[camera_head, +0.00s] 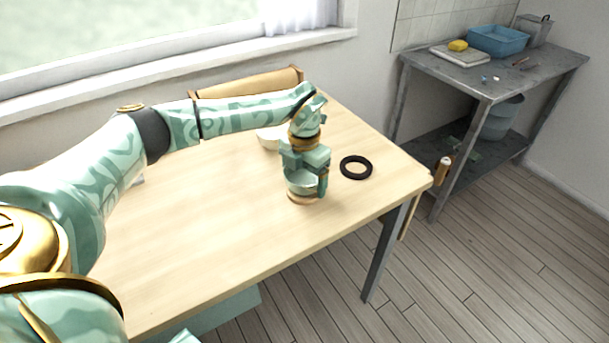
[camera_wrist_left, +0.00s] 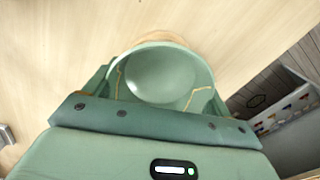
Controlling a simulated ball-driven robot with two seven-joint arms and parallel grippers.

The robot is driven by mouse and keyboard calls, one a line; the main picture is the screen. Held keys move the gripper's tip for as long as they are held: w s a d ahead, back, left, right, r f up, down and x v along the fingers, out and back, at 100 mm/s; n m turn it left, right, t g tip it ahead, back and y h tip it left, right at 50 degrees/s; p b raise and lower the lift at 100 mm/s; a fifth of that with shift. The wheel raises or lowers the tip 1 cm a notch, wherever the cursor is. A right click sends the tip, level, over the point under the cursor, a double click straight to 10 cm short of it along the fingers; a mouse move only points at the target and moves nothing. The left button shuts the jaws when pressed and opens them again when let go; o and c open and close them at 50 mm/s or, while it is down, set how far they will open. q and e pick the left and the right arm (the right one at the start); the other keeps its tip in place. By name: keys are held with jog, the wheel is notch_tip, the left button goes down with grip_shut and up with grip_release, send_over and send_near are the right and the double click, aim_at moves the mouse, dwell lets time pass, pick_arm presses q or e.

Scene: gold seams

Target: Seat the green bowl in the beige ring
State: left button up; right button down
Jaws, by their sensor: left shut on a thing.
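The green bowl (camera_head: 300,184) is between the fingers of my left gripper (camera_head: 309,178), which is shut on its wall. The bowl is upright near the right part of the table. It shows in the wrist view (camera_wrist_left: 158,75) as an open, empty bowl with gold seam lines. The beige ring (camera_head: 303,201) shows as a thin band directly under the bowl, and in the wrist view (camera_wrist_left: 158,37) as an arc past the bowl's far rim. The bowl hides most of the ring, so I cannot tell whether it rests inside. My right gripper is not in view.
A black ring (camera_head: 356,167) lies on the wooden table (camera_head: 215,225), right of the bowl. A pale bowl (camera_head: 268,138) stands behind, partly hidden by my arm. The table's right edge is beyond the black ring. The front middle of the table is clear.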

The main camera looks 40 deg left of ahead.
aim_at(304, 181)
pick_arm(q)
jog(key=shift+f, duration=0.65)
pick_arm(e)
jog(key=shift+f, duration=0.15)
pick_arm(q)
jog(key=o, duration=1)
jog(key=shift+c, duration=0.2)
notch_tip(304, 181, up, 8)
jog(key=p, duration=0.6)
jog(key=shift+r, duration=0.15)
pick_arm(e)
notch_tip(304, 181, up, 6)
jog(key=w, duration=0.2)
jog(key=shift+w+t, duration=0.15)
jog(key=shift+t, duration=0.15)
